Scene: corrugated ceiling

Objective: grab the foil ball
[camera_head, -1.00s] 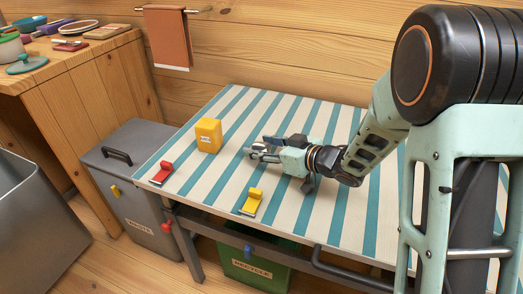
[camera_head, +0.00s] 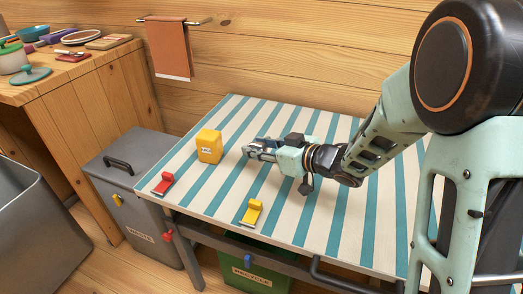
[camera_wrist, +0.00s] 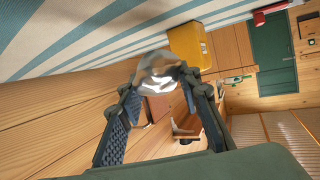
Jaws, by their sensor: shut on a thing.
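The foil ball (camera_wrist: 157,74) is a shiny, crumpled silver lump between my fingertips in the wrist view. My gripper (camera_wrist: 159,86) is shut on it, with one dark ribbed finger on each side. In the head view my gripper (camera_head: 262,150) reaches left over the striped table (camera_head: 318,215). The ball is hard to make out there among the grey fingers. I cannot tell exactly how high it is above the tabletop.
A yellow box (camera_head: 209,147) stands left of my gripper. A red clip-like object (camera_head: 163,184) and a yellow one (camera_head: 251,212) lie near the table's front edge. A grey lidded bin (camera_head: 135,185) stands left of the table.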

